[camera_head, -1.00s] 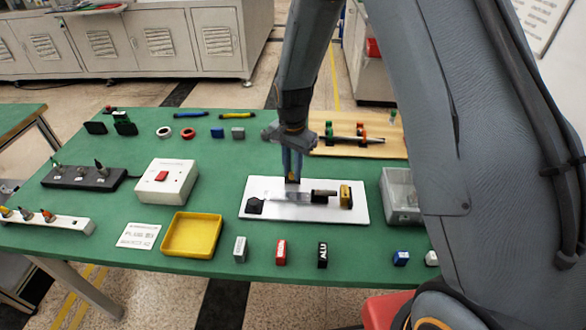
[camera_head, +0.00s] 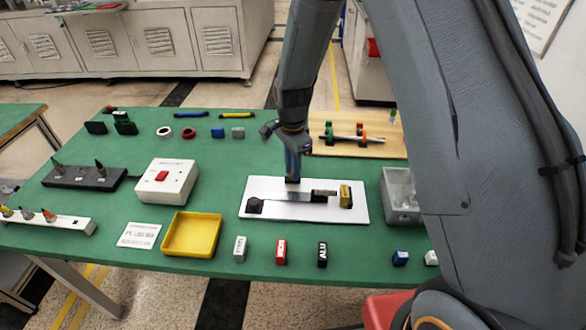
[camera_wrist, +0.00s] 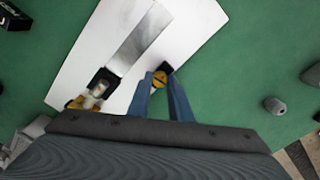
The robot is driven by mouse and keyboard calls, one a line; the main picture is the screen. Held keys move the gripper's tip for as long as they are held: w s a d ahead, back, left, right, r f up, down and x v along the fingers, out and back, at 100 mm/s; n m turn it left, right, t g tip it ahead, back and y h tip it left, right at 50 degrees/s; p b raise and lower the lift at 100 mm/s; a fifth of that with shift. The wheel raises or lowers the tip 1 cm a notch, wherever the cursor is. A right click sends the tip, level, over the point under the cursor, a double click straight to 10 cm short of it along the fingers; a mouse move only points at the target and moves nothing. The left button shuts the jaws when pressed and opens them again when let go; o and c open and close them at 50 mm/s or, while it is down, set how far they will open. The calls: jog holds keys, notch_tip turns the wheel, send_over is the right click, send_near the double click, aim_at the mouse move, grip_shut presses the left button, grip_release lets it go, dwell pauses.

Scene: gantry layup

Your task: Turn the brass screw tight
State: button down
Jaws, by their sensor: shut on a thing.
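The brass screw (camera_wrist: 160,78) shows as a round slotted head beside a small black block (camera_wrist: 166,67) on the white plate (camera_wrist: 205,20). My gripper (camera_wrist: 160,84) has its blue fingers on either side of the screw head, shut on it. In the head view my gripper (camera_head: 293,178) points straight down at the back edge of the plate (camera_head: 355,213); the screw is hidden there.
A yellow tray (camera_head: 192,252), a white box with a red switch (camera_head: 166,184) and a clear bin (camera_head: 398,215) stand around the plate. Small labelled blocks (camera_head: 281,252) line the front. A wooden board with rods (camera_head: 385,148) lies behind.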

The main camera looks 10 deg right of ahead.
jog(key=c, duration=1.6)
grip_release()
jog(key=shift+r+b, duration=1.05)
jog(key=shift+r, duration=2.9)
